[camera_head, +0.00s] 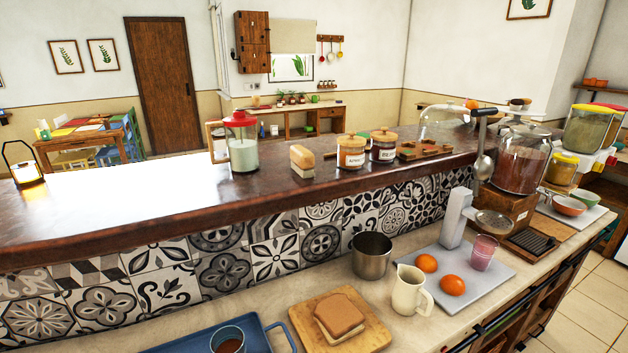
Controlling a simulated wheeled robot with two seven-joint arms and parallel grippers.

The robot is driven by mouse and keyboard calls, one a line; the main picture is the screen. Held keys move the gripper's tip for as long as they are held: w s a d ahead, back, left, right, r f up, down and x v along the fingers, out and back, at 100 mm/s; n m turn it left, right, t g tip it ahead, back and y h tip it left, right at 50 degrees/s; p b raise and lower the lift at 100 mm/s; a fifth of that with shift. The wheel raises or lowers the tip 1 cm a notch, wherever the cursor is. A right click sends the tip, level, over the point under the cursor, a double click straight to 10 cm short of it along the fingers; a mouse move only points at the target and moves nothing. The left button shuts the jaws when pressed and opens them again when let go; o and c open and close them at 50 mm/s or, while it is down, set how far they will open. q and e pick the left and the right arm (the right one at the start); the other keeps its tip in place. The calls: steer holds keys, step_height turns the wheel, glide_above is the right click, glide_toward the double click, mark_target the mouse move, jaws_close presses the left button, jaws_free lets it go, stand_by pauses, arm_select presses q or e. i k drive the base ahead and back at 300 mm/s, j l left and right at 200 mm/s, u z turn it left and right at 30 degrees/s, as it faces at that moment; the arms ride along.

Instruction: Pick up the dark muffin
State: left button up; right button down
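I cannot make out a dark muffin in the head view. A clear glass dome (443,122) stands at the far end of the raised bar, and I cannot tell what is under it. Slices of brown bread (340,314) lie on a wooden board (372,342) on the lower counter. Neither of my grippers shows in this view.
The lower counter holds a blue tray (268,336), a metal pot (371,256), a cream jug (410,291) and a grey tray (493,262) with oranges. A blender jug (241,145) and jars (351,152) stand on the raised bar (130,212), whose left part is largely clear.

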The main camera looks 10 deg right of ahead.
mark_target(516, 105)
steer(key=z, duration=1.5)
steer(key=i+l+z, duration=0.45)
steer(key=i+l, duration=0.15)
steer(key=i, duration=0.15)
steer(key=i+l+z, duration=0.15)
steer(key=i+l, duration=0.15)
steer(key=i, duration=0.25)
steer(key=i+l+z, duration=0.2)
steer(key=i, duration=0.35)
steer(key=i+l+z, duration=0.15)
steer(key=i, duration=1.2)
steer(key=i+u, duration=0.15)
steer(key=i, duration=0.65)
steer(key=i+l, duration=0.15)
steer(key=i, duration=0.65)
steer(key=i+l+u, duration=0.1)
steer(key=i, duration=0.65)
steer(key=i+j+u, duration=0.15)
steer(key=i+u, duration=0.7)
steer(key=i+l+u, duration=0.2)
steer(key=i+u, duration=0.2)
steer(key=i+l+u, duration=0.4)
steer(key=i+j, duration=0.1)
steer(key=i, duration=0.05)
